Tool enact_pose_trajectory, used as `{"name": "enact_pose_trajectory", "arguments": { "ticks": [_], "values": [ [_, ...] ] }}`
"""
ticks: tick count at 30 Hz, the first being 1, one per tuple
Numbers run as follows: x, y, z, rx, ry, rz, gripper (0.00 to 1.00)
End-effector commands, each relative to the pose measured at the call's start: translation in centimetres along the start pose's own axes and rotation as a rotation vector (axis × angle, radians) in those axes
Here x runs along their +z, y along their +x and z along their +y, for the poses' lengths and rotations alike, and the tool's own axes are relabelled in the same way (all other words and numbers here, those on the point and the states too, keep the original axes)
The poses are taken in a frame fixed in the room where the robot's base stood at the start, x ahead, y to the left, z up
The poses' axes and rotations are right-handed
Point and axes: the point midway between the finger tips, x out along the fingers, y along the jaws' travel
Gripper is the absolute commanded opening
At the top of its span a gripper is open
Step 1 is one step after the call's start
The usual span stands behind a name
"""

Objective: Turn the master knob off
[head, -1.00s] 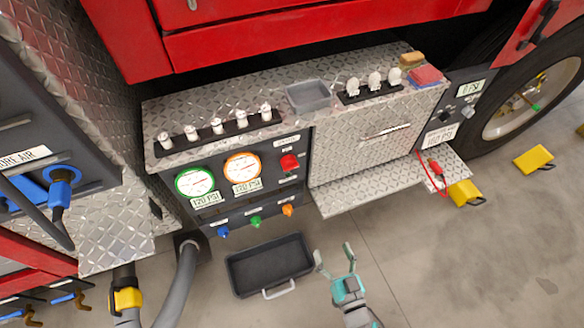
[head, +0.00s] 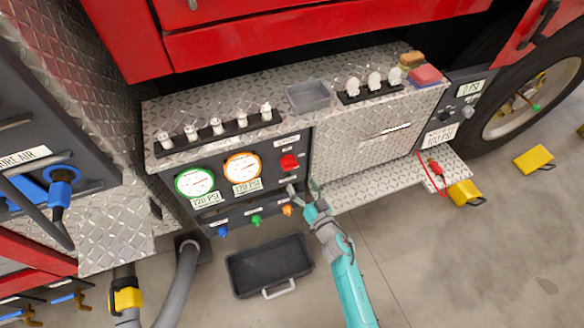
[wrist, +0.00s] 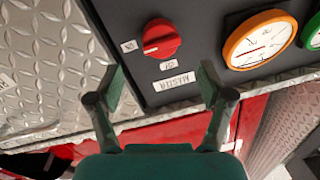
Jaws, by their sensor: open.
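The master knob (head: 289,162) is red and sits on the dark gauge panel, right of the orange-ringed gauge. In the wrist view the red knob (wrist: 161,38) shows with a pale pointer line and small white labels at its side and below it. A MASTER label (wrist: 174,82) is beside it. My gripper (head: 304,190) is open and empty, just below and slightly right of the knob in the head view. In the wrist view my gripper's fingers (wrist: 160,80) stand apart on either side of the label, with the knob beyond them and not touched.
An orange-ringed gauge (head: 242,168) and a green-ringed gauge (head: 194,183) are left of the knob. Small blue, green and orange valves (head: 287,210) line the panel's lower edge. A black tray (head: 241,279) lies on the floor below. A metal step (head: 365,188) juts out at right.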

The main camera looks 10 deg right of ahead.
Motion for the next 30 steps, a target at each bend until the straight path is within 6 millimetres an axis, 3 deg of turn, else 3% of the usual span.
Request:
{"name": "enact_pose_trajectory", "arguments": {
  "ticks": [6, 13, 18, 28, 30],
  "values": [
    [-0.1, 4.0, -0.1, -0.002, -0.001, 0.001, 0.8],
    [-0.1, 6.9, -0.1, -0.001, -0.001, 0.001, 0.8],
    [0.0, 7.9, -0.1, -0.001, 0.0, 0.001, 0.8],
    [0.0, 8.1, 0.0, 0.0, -0.001, 0.0, 0.8],
    [0.0, 8.1, 0.0, 0.0, -0.001, 0.0, 0.62]
  ]
}}
